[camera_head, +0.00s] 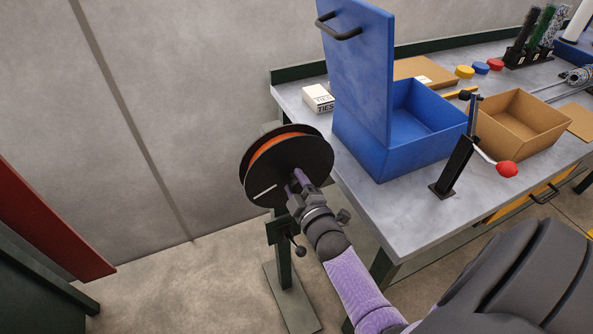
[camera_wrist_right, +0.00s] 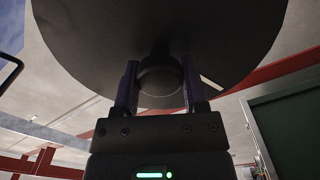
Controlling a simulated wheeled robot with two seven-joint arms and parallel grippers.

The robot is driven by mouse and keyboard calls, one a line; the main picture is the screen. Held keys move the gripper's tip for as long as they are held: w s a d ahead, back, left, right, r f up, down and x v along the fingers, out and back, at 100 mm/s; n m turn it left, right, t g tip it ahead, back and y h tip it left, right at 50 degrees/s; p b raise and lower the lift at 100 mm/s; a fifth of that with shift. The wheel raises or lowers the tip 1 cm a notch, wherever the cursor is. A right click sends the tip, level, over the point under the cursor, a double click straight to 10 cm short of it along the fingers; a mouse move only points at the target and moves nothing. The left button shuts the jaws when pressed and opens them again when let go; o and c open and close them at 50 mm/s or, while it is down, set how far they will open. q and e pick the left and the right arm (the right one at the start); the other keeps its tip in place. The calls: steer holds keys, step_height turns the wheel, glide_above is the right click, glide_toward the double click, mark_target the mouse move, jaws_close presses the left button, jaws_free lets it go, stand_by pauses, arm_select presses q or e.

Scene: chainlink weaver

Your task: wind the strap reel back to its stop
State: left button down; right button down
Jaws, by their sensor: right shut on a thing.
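The strap reel (camera_head: 262,160) is a black-flanged disc with orange strap wound inside, on a dark green post left of the workbench. A short white mark shows on its face. My right gripper (camera_head: 296,178) is at the reel's front face, right of the white mark. In the right wrist view, its two fingers stand either side of a round dark hub knob (camera_wrist_right: 160,75) at the reel's centre, shut on it. The black flange (camera_wrist_right: 95,40) fills the top of that view. The stop cannot be made out. My left gripper is not in view.
The workbench (camera_head: 360,200) stands to the right, its near corner close to my right forearm. On it are a blue bin (camera_head: 355,143) with raised lid, a cardboard box (camera_head: 515,120) and a lever with a red knob (camera_head: 507,169). A red-topped cabinet (camera_head: 50,225) stands left.

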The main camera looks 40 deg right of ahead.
steer(key=n, duration=0.2)
steer(key=shift+f+n, duration=0.15)
steer(key=shift+n, duration=0.25)
steer(key=n+b, duration=0.1)
steer(key=n, duration=0.2)
steer(key=shift+f+n, duration=0.1)
steer(key=shift+n, duration=0.2)
steer(key=n+b, duration=0.2)
steer(key=n, duration=0.2)
steer(key=shift+f, duration=0.1)
steer(key=shift+n+b, duration=0.45)
steer(key=shift+n, duration=0.85)
steer(key=shift+n, duration=0.3)
steer(key=shift+c, duration=0.7)
jaws_free()
